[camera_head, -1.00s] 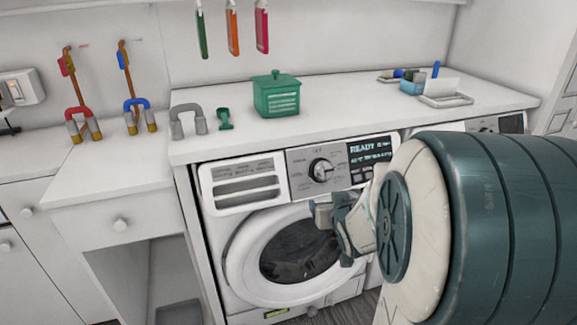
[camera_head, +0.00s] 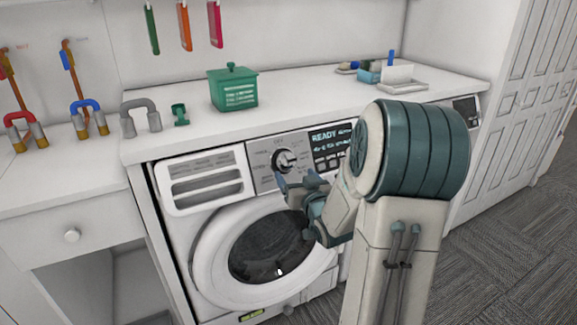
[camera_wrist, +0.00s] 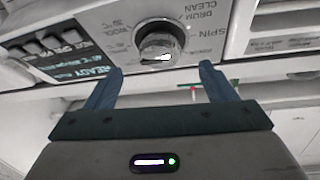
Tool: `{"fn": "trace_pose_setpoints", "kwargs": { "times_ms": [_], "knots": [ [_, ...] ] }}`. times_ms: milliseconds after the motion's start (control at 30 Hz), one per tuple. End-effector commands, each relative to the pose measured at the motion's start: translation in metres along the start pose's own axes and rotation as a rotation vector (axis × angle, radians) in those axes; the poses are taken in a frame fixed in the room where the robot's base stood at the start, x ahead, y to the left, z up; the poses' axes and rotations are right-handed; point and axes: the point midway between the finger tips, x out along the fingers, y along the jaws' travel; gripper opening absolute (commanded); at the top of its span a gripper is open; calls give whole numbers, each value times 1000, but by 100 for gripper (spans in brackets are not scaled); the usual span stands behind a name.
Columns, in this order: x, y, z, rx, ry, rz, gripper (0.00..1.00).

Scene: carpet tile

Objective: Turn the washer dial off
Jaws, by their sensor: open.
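The washer (camera_head: 183,232) is a white front loader under the counter, with its round door (camera_head: 215,262) shut. Its dial (camera_head: 285,160) is a silver and dark knob on the grey control panel, left of a display reading READY. In the wrist view the dial (camera_wrist: 160,42) sits ahead of and between the fingertips, with words such as SPIN, WOOL and DRUM CLEAN around it. The pointer's exact setting is unclear. My gripper (camera_head: 298,180) is open and empty, just below the dial in the head view. It also shows in the wrist view (camera_wrist: 163,72), apart from the dial.
A green lidded box (camera_head: 233,92) and a small green item (camera_head: 180,116) stand on the white counter (camera_head: 310,95). A tray (camera_head: 402,86) lies at the back right. A second machine stands right of the washer. Carpet is open at right.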

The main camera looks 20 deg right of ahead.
Motion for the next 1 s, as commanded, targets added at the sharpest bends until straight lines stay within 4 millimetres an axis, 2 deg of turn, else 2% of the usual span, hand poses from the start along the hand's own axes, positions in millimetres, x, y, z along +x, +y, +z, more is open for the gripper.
{"fn": "trace_pose_setpoints", "kwargs": {
  "times_ms": [100, 300, 500, 767, 900, 933, 1000],
  "knots": [
    [25, 0, 0, 2, -1, 0, 77],
    [54, 0, 0, 2, 0, 0, 77],
    [64, 0, 0, 0, -1, 1, 77],
    [65, 0, 0, 0, -1, 1, 77],
    [65, 0, 0, 0, -1, 1, 38],
    [65, 0, 0, 0, -1, 1, 32],
    [65, 0, 0, 0, -1, 1, 32]
  ]
}}
